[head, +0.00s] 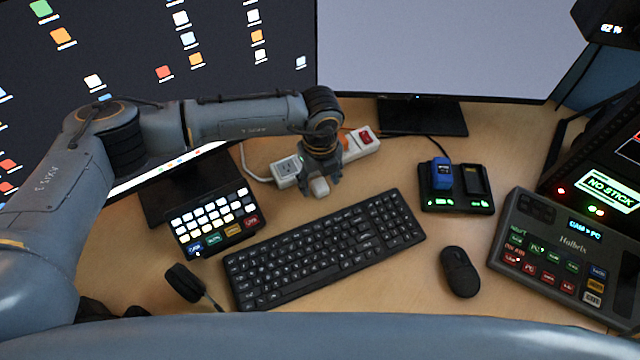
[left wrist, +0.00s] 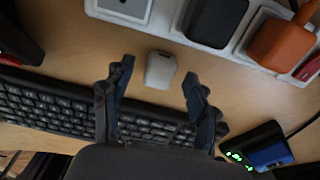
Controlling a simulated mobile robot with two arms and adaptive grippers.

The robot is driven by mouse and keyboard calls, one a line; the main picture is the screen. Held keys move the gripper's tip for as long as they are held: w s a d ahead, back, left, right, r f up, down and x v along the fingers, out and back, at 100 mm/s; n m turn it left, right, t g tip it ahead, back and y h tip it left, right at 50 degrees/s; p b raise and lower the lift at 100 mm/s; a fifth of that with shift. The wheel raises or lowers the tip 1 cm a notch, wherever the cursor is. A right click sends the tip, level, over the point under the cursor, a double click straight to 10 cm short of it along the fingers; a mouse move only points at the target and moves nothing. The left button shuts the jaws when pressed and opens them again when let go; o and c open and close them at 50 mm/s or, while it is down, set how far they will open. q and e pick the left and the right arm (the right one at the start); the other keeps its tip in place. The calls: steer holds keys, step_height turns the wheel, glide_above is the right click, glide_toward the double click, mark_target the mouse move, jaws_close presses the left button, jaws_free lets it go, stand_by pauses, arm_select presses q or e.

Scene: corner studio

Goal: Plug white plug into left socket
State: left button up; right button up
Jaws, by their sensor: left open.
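The white plug (head: 319,187) lies on the desk just behind the keyboard. In the left wrist view the plug (left wrist: 160,70) sits between the spread fingers, with a gap on each side. My left gripper (head: 320,181) is open above it and points down; it also shows in the left wrist view (left wrist: 159,72). The white power strip (head: 361,151) lies behind the gripper, partly hidden by it. Its left socket (head: 286,168) is empty; it is cut by the top edge in the left wrist view (left wrist: 128,6). My right gripper is not in view.
In the left wrist view a black plug (left wrist: 216,18) and an orange plug (left wrist: 283,43) fill other sockets. The keyboard (head: 325,247) is in front, a lit button pad (head: 215,220) at left, a charger with a blue battery (head: 441,172) at right. Monitors stand behind.

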arm_select(q)
steer(key=c, duration=1.1)
steer(key=shift+c, duration=0.2)
steer(key=shift+r, duration=0.1)
steer(key=shift+r, duration=0.65)
steer(key=s+r+b, duration=0.1)
steer(key=s+r, duration=0.2)
steer(key=s, duration=0.1)
steer(key=s+d+r+b, duration=0.1)
steer(key=s+r, duration=0.3)
steer(key=s, duration=0.1)
steer(key=s+d+r+b, duration=0.1)
steer(key=s+r, duration=0.3)
steer(key=s, duration=0.1)
steer(key=shift+r, duration=0.25)
steer(key=shift+w, duration=0.15)
